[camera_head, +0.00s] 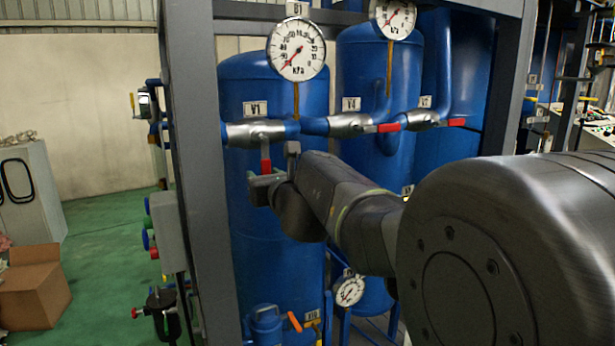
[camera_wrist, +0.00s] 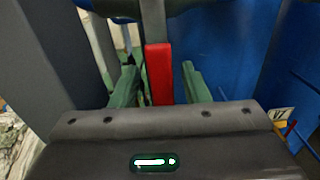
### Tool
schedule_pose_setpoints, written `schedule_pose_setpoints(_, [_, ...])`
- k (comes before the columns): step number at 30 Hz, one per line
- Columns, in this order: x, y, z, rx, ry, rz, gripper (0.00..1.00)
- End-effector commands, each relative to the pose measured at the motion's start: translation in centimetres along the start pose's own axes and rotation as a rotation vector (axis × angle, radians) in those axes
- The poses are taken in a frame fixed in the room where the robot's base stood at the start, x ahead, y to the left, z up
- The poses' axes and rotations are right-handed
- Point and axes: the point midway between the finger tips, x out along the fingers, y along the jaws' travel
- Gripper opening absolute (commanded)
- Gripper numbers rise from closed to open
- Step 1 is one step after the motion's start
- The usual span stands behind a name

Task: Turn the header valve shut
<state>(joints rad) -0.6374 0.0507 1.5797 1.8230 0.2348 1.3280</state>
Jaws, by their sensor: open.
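The V1 valve (camera_head: 255,133) is a silver body on the blue header pipe, with its label on the tank above. Its red handle (camera_head: 265,160) hangs straight down, across the pipe's line. My gripper (camera_head: 272,174) is at the handle's lower end. In the wrist view the red handle (camera_wrist: 159,73) stands between my two open greenish fingers, with a gap to each side. It is nearer the left finger (camera_wrist: 127,86) than the right finger (camera_wrist: 194,82). Whether the handle's tip touches the gripper body cannot be told.
The V4 valve (camera_head: 351,124) and V7 valve (camera_head: 421,118) have red handles lying along the pipe. A grey frame post (camera_head: 196,170) stands close left of my gripper. Blue tanks (camera_head: 240,230) stand behind it. A pressure gauge (camera_head: 297,49) hangs above.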

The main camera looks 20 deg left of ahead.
Motion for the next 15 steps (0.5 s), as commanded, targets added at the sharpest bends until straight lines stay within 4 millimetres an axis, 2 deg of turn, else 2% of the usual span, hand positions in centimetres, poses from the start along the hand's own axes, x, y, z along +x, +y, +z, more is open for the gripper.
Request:
schedule_pose_setpoints(5, [-1.5,-0.1,0.1,-0.001,-0.001,-0.002,0.42])
schedule_pose_setpoints(15, [-7.6,0.0,0.3,-0.001,-0.003,-0.002,0.42])
